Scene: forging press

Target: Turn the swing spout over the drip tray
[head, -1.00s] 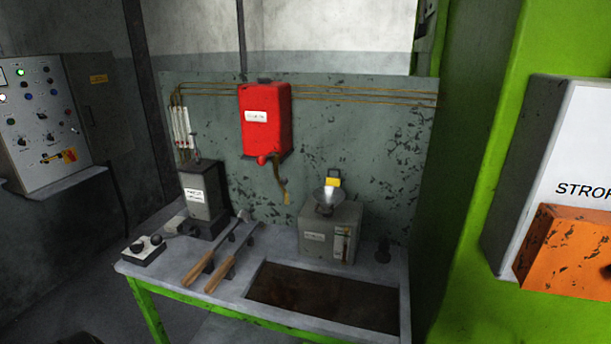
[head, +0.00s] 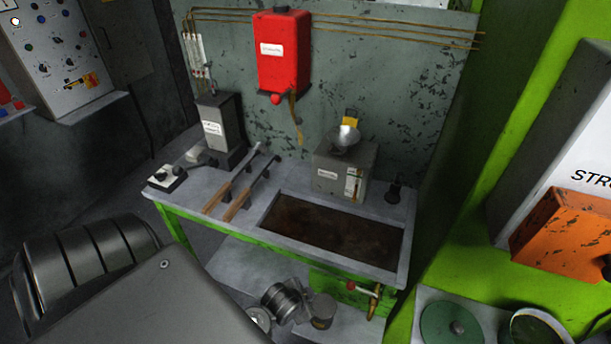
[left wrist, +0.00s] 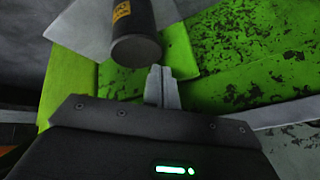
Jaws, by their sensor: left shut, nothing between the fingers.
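A thin brass spout (head: 296,130) hangs down from the underside of the red box (head: 282,50) on the back panel, beside its red knob. It looks like the swing spout; its lower end is left of the grey box with a funnel. A dark brown sunken tray (head: 335,232), which may be the drip tray, lies in the bench top, forward and right of the spout. My left gripper (left wrist: 163,85) shows in the left wrist view, shut and empty, close to a dark cylinder (left wrist: 137,45) and green painted metal. I cannot make out its fingers in the head view.
Two wooden-handled tools (head: 232,195) lie left of the tray. The grey box (head: 343,165) with a funnel stands behind it. A brass tap with a red handle (head: 372,295) sits below the bench's front edge. An orange box (head: 565,235) is at the right.

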